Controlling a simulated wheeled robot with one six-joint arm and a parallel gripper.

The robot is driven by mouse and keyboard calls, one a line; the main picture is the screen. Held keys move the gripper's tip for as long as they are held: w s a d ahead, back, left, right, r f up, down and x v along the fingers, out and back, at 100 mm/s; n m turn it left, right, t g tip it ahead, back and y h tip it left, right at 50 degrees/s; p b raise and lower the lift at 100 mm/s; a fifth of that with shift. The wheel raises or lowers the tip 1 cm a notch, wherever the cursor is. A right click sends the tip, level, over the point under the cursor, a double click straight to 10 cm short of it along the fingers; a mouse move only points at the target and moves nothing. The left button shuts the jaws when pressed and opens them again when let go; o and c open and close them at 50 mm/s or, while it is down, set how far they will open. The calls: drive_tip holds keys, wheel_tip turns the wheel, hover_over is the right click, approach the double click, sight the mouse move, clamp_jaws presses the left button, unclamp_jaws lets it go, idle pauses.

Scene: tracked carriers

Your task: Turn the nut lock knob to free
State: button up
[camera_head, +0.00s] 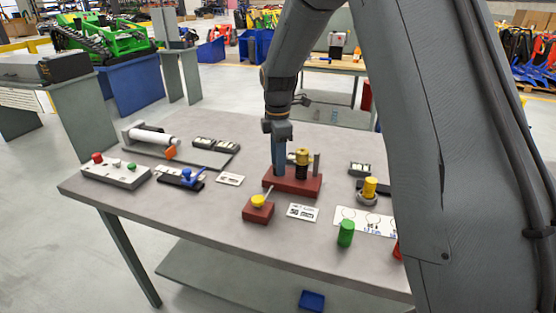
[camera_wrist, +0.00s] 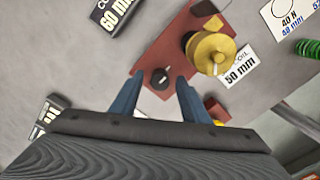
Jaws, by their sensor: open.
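A small black round knob (camera_wrist: 160,79) with a light mark sits on a dark red base (camera_wrist: 182,45); it looks like the nut lock knob. No lettering by it is readable. The red base (camera_head: 297,187) stands mid-table in the head view. A yellow round nut-like part (camera_wrist: 211,50) is beside the knob on the same base, and it also shows in the head view (camera_head: 302,156). My gripper (camera_wrist: 160,84) points down over the base, open, its blue fingertips on either side of the knob. I cannot tell whether they touch it. In the head view my gripper (camera_head: 278,170) hides the knob.
A smaller red block with a yellow-topped lever (camera_head: 258,209) stands in front. A green cylinder (camera_head: 346,233) and a yellow knob-like part (camera_head: 370,187) are to the right. A button box (camera_head: 116,173) is at left.

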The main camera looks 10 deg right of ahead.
drive_tip(key=shift+c, duration=0.5)
clamp_jaws()
drive_tip(key=c, duration=1)
unclamp_jaws()
drive_tip(key=shift+o, duration=0.2)
drive_tip(key=shift+m, duration=0.3)
drive_tip(key=m+p, duration=0.1)
drive_tip(key=m, duration=0.2)
drive_tip(key=shift+m, duration=0.4)
drive_tip(key=m+p, duration=0.1)
drive_tip(key=m, duration=0.3)
drive_tip(key=m+p, duration=0.1)
drive_tip(key=m, duration=0.4)
drive_tip(key=shift+s, duration=0.1)
drive_tip(key=shift+a+m+p, duration=0.1)
drive_tip(key=shift+m+p, duration=0.3)
drive_tip(key=shift+m, duration=1.9)
